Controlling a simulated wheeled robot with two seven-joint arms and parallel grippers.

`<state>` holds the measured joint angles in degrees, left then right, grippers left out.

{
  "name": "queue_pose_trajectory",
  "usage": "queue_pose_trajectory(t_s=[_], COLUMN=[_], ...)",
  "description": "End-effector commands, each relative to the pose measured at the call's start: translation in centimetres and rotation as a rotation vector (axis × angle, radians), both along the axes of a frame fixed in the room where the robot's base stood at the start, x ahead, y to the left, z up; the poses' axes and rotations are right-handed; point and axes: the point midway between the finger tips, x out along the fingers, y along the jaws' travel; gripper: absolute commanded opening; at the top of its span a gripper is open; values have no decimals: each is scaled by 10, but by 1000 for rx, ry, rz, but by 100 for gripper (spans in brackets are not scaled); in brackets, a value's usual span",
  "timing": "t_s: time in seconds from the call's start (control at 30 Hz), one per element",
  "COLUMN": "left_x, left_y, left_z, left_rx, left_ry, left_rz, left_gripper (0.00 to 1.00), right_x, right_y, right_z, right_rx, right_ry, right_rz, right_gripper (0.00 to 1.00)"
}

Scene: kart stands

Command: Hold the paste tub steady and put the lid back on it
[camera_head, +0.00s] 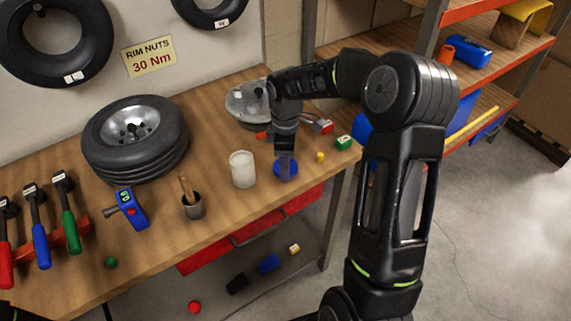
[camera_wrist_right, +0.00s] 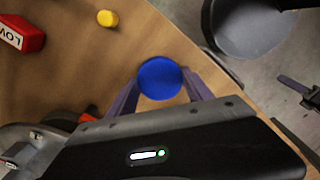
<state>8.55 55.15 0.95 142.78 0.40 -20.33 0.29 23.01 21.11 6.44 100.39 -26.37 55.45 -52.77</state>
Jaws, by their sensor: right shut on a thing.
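The paste tub (camera_head: 242,170) is a white open cylinder standing upright on the workbench. The blue round lid (camera_head: 286,168) is to the right of the tub, near the bench's front edge. My right gripper (camera_head: 286,163) points down at the lid and is shut on it. In the right wrist view the lid (camera_wrist_right: 160,78) sits between the two fingers of the gripper (camera_wrist_right: 160,85). I cannot tell whether the lid still touches the bench. The tub stands apart from the gripper.
A yellow piece (camera_head: 320,156) and a green box (camera_head: 343,142) are right of the lid. A blue tool (camera_head: 132,209) lies further left.

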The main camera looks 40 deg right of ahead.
Motion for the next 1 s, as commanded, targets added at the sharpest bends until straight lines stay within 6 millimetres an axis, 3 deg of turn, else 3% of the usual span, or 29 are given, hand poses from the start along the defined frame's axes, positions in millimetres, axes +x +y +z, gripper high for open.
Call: queue_pose_trajectory(t_s=[0.23,0.5,0.7,1.0], left_x=[0,1,2,2], left_y=[0,-1,-1,-1], left_z=[-4,-11,-13,-13], left_rx=[-1,-3,-4,-4], left_ry=[-1,-4,-6,-6], left_rz=[-1,-2,-1,-1], left_gripper=[0,0,0,0], right_x=[1,1,1,0], right_y=[0,0,0,0], right_z=[18,68,95,100], right_rx=[-2,-2,-1,1], right_ry=[-4,-6,-2,-1], right_rz=[-1,0,0,0], right_gripper=[22,22,22,22])
